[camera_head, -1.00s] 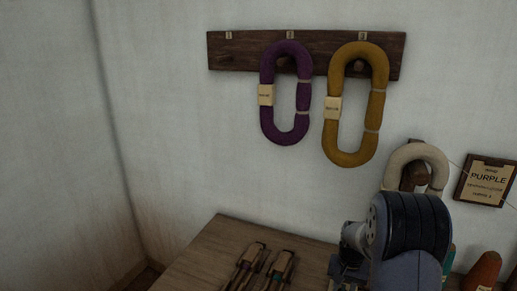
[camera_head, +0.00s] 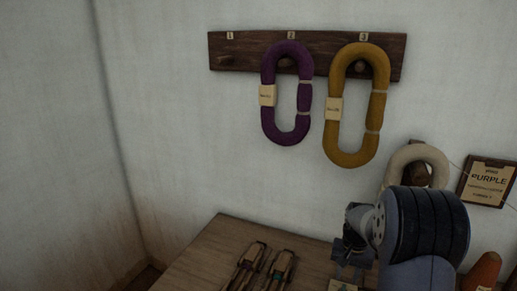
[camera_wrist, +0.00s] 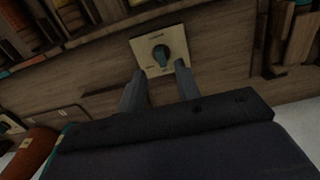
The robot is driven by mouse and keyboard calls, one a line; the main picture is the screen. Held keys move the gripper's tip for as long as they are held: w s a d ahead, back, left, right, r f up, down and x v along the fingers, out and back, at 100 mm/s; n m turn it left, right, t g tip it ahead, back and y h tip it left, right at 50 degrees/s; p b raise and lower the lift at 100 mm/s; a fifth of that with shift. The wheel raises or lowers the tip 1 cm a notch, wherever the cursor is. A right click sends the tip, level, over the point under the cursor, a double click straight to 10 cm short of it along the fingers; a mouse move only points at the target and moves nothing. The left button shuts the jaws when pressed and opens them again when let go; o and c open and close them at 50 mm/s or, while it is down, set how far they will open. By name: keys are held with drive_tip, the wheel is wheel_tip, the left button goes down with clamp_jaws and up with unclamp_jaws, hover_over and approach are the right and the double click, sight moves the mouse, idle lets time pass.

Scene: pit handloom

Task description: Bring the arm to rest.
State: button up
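My arm (camera_head: 425,225) shows at the lower right of the head view, above the right part of a wooden table. In the wrist view my gripper (camera_wrist: 160,82) has its two fingers apart, with nothing held between them. Beyond the fingertips is a pale square plate with a dark teal knob (camera_wrist: 162,55) on a wooden face. The fingers appear apart from the knob, but the exact distance is hard to tell.
A peg rail (camera_head: 225,50) on the wall holds a purple hank (camera_head: 268,95) and a mustard hank (camera_head: 334,95); peg 1 is bare. Shuttles (camera_head: 281,268) lie on the table (camera_head: 215,250).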

sight(344, 289)
wheel_tip(344, 289, up, 4)
wheel_tip(344, 289, down, 10)
drive_tip(key=shift+f+b, duration=0.1)
drive_tip(key=shift+b, duration=0.4)
drive_tip(key=n, duration=0.6)
drive_tip(key=shift+d+b, duration=0.2)
drive_tip(key=shift+b, duration=0.15)
drive_tip(key=n+b, duration=0.1)
drive_tip(key=n, duration=0.5)
drive_tip(key=shift+d, duration=0.2)
wheel_tip(344, 289, up, 11)
drive_tip(key=p, duration=0.1)
drive_tip(key=shift+a+f, duration=0.1)
